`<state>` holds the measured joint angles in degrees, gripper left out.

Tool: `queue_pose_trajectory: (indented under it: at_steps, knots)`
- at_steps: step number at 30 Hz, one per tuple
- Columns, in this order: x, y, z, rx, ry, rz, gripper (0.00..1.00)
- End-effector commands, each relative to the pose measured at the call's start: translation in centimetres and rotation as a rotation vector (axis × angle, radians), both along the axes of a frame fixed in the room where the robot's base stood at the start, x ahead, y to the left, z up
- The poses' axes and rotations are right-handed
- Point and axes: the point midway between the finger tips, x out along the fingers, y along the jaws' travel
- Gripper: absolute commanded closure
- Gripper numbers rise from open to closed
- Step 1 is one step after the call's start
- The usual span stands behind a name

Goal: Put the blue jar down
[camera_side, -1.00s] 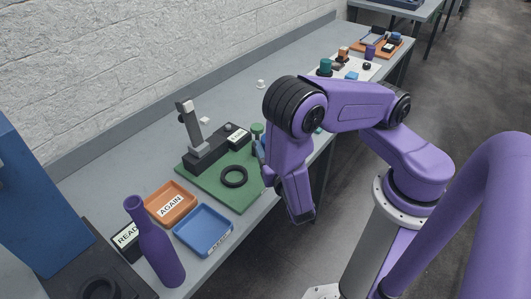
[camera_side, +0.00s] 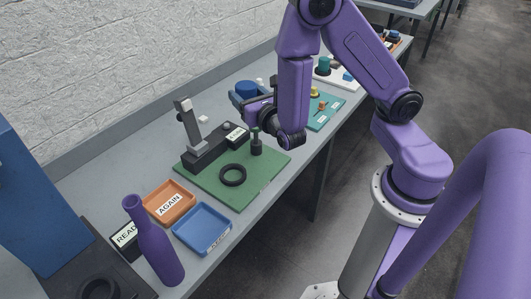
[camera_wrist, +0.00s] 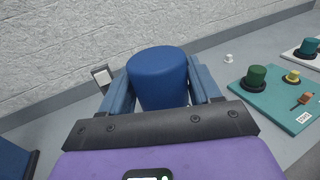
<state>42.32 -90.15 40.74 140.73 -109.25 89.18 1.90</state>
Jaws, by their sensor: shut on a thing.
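My gripper (camera_wrist: 160,78) is shut on the blue jar (camera_wrist: 158,70), a plain blue cylinder between its two blue fingers. In the side view the jar (camera_side: 246,88) is in my gripper (camera_side: 244,103), high behind the green board (camera_side: 205,185); it appears raised, though its underside is hidden. A dark spindle post (camera_side: 256,145) stands on the board, with a black ring (camera_side: 232,176) lying to its left.
A grey stand (camera_side: 190,125) rises from the board's back edge. An orange AGAIN tray (camera_side: 157,191), a blue tray (camera_side: 186,239) and a purple bottle (camera_side: 153,240) stand nearer. A teal mat (camera_wrist: 265,100) holds a green jar (camera_wrist: 256,78) and smaller items.

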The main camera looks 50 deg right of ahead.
Motion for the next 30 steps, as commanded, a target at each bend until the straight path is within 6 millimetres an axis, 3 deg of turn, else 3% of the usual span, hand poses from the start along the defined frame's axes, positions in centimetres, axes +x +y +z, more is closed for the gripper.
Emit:
queue_pose_trajectory:
  at_steps: [6, 16, 22, 30]
  knots:
    - [0.4, -0.2, 3.7, -0.004, -0.014, 0.069, 0.75]
    - [0.4, -0.1, 5.0, -0.017, -0.019, 0.105, 0.75]
    - [-0.3, 2.6, 3.1, -0.021, -0.015, 0.145, 0.75]
    - [-4.4, 9.8, -2.1, -0.024, -0.017, 0.260, 0.75]
